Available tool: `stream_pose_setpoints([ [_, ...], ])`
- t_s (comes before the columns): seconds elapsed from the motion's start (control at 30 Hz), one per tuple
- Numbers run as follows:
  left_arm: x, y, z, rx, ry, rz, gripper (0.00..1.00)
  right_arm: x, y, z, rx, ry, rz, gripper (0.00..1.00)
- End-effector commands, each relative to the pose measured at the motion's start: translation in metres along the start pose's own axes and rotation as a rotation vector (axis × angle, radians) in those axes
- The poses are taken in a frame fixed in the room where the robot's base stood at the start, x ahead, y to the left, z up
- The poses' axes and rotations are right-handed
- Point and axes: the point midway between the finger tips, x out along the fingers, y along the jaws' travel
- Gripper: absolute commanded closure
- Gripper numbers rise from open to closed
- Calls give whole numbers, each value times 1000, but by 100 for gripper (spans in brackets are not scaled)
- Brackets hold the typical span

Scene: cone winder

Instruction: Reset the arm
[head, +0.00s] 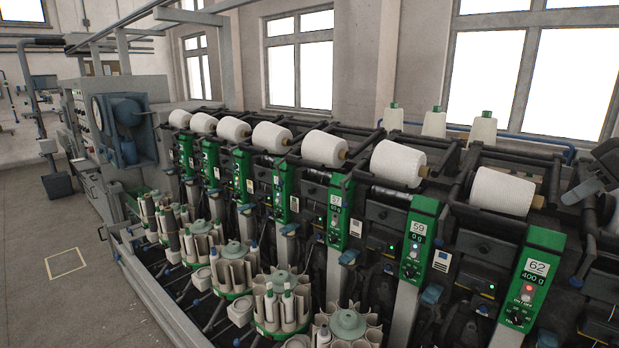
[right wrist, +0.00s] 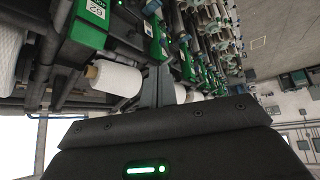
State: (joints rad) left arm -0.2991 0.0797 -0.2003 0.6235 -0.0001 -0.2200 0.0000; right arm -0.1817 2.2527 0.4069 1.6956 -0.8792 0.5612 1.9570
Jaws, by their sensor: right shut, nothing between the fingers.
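My right gripper (head: 572,195) shows at the right edge of the head view, in front of the machine's right end. Its grey fingers (right wrist: 160,84) are together in the right wrist view, with nothing between them. It is apart from the nearest white yarn cone (head: 502,194), at the unit with the green panel marked 62 (head: 532,275). My left gripper is not in view.
The cone winder's row of units runs away to the left, with white cones on top and round bobbin magazines (head: 282,300) in front. Three cones (head: 433,122) stand behind. The floor (head: 60,310) at left is clear, with a yellow marked square (head: 66,263).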

Motion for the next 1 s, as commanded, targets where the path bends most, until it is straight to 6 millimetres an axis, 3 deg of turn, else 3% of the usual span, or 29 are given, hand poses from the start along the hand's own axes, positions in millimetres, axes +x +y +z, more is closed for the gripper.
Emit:
stream_pose_setpoints([
  [0.1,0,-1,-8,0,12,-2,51,15,12,15,-17,24,-2,100],
  [0.37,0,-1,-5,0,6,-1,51,67,37,57,-85,102,8,100],
  [0.53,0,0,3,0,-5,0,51,119,49,101,-135,174,33,100],
  [0.63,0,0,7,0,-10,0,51,161,49,139,-160,227,65,100],
  [0.83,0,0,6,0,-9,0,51,244,18,229,-166,295,184,100],
  [1.0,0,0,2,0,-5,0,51,293,-36,302,-110,256,293,100],
])
